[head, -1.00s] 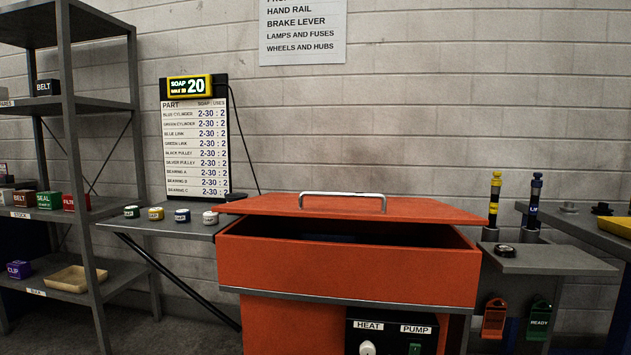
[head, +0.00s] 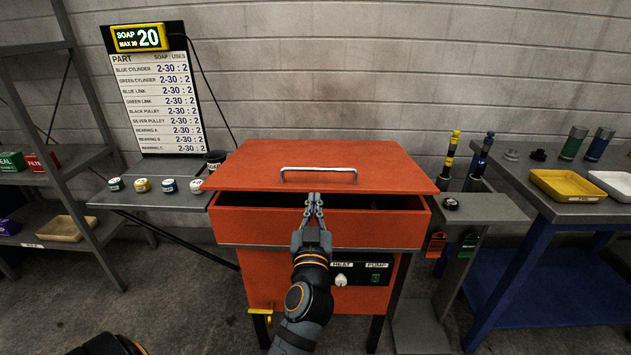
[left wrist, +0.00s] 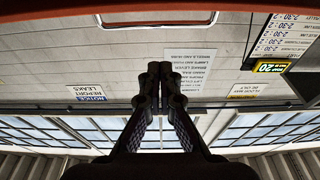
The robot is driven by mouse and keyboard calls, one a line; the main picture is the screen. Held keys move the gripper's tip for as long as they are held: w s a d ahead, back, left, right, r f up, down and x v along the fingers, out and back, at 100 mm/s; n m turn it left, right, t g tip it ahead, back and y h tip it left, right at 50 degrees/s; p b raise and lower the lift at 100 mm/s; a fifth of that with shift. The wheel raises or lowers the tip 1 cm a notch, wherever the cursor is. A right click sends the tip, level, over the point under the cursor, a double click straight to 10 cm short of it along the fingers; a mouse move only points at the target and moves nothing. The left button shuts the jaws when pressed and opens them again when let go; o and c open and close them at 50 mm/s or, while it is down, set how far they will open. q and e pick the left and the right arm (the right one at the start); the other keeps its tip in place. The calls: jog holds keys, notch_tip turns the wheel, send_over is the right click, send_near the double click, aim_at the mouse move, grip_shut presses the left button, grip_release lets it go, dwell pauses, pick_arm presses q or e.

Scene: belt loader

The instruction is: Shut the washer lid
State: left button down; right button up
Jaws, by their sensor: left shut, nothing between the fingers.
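The orange washer (head: 270,228) stands in front of me. Its lid (head: 375,166) is partly open, with a dark gap between it and the tub's front rim. A silver bar handle (head: 318,170) runs across the lid's front; it also shows in the left wrist view (left wrist: 158,25). My left gripper (head: 315,197) is shut and empty, pointing up in front of the gap, just below the handle in the head view. I cannot tell whether it touches the lid. In the left wrist view the shut fingertips (left wrist: 160,68) appear apart from the handle. My right gripper is not in view.
A grey side shelf with small jars (head: 168,186) is left of the washer. On the right are a grey stand (head: 478,207) with two bottles and a blue-legged table (head: 570,212) with trays. A soap board (head: 155,100) stands behind.

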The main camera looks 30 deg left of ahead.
pick_arm(q)
notch_tip(320, 180, up, 2)
jog(key=p, duration=0.3)
send_over(316, 189)
jog(key=s, duration=0.1)
jog(key=f, duration=0.3)
jog(key=shift+s+d+f, duration=0.1)
jog(key=shift+s+d, duration=0.05)
jog(key=shift+d, duration=0.25)
jog(key=shift+f, duration=0.4)
